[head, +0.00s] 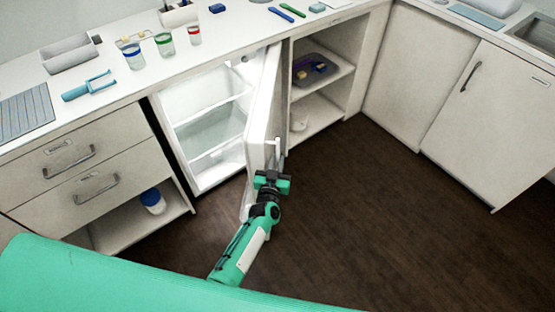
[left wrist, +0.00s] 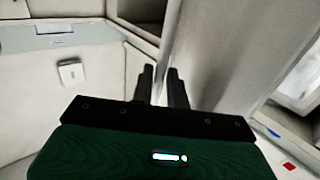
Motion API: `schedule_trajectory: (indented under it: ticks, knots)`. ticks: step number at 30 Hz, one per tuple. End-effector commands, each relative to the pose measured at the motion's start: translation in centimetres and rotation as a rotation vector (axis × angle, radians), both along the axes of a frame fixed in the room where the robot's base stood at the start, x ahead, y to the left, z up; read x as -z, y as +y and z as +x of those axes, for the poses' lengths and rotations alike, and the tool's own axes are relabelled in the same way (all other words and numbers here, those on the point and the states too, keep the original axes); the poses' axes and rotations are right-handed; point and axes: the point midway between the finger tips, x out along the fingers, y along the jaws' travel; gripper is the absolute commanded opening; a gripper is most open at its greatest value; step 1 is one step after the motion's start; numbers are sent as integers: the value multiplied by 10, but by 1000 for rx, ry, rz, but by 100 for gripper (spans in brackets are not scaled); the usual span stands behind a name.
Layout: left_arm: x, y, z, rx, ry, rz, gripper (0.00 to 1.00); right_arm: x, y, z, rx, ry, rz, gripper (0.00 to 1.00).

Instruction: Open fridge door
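The small fridge (head: 192,165) under the counter stands open, with its lit white shelves showing in the head view. Its white door (head: 262,110) is swung well out into the room and is seen nearly edge-on. A pale handle (head: 278,147) is on the door's outer side. My left gripper (head: 274,172) is at the door beside the lower end of this handle. In the left wrist view, the two dark fingers (left wrist: 162,88) have a narrow gap with a pale strip behind or between them. I cannot tell whether they grip the handle. My right gripper is not in view.
Drawers (head: 85,175) stand left of the fridge, and an open shelf unit (head: 318,85) is right of it, behind the door. The counter above holds cups and tools. The dark floor (head: 380,220) to the right of my left arm is clear.

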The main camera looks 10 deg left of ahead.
Motion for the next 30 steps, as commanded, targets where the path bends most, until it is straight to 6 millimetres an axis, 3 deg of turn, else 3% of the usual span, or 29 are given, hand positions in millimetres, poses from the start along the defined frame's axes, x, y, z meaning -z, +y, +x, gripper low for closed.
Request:
schedule_trajectory:
  ticks: [7,18,24,30]
  knots:
    - [1,0,-45,-1,2,0,16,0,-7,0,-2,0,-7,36]
    - [1,1,-108,-1,1,0,16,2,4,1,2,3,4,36]
    - [0,1,-123,-1,0,1,16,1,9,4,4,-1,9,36]
    - [0,1,-126,-1,0,1,16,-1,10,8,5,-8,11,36]
